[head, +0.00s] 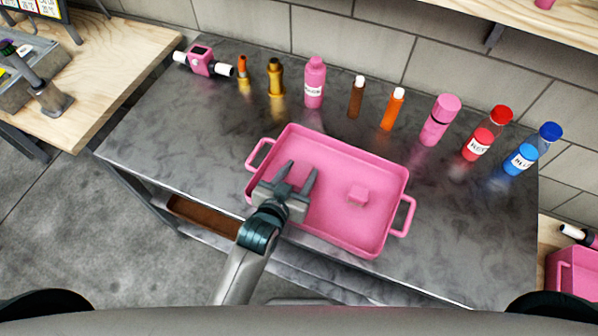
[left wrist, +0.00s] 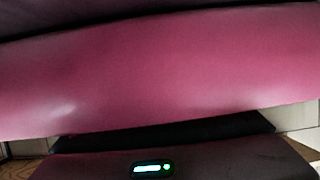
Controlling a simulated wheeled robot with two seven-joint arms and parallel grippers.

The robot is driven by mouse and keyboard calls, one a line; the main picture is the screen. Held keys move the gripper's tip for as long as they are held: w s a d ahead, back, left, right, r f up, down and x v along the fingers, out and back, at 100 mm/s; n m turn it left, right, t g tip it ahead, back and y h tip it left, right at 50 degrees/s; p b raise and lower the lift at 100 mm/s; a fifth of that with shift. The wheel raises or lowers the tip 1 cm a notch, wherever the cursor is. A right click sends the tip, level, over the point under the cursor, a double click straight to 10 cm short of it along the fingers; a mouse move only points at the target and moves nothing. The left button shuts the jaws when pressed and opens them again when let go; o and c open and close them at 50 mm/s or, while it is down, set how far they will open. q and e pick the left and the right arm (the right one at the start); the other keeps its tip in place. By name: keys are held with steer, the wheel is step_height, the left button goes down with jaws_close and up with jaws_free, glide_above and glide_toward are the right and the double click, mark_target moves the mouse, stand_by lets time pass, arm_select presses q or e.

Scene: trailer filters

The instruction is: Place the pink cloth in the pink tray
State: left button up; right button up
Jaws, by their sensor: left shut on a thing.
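The pink tray (head: 340,145) lies on the dark grey table, with a handle at each end. My left gripper (head: 297,175) reaches over the tray's near left part, its fingers apart with something between them. What it holds blends with the pink tray and cannot be made out. In the left wrist view a broad pink surface (left wrist: 160,75) fills most of the picture, very near. My right gripper is not in view.
Along the table's back stand a pink device (head: 201,58), a pink bottle (head: 315,85), a pink tumbler (head: 440,120), a red bottle (head: 487,133), a blue bottle (head: 532,148) and several smaller ones. The table is clear left of the tray. A pink bin (head: 575,272) is at the right.

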arm_select(q)
steer(key=shift+f, duration=0.2)
steer(key=o, duration=1)
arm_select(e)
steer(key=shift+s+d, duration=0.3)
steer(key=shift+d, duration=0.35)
arm_select(q)
steer(key=shift+r, duration=0.2)
steer(key=shift+s+a+r, duration=0.1)
steer(key=shift+s+a, duration=0.05)
steer(key=shift+s, duration=0.3)
steer(key=b+v, duration=0.2)
steer(key=v, duration=0.8)
steer(key=shift+r, duration=0.1)
steer(key=shift+s+a+r, duration=0.1)
steer(key=shift+s+r, duration=0.15)
steer(key=shift+s, duration=0.15)
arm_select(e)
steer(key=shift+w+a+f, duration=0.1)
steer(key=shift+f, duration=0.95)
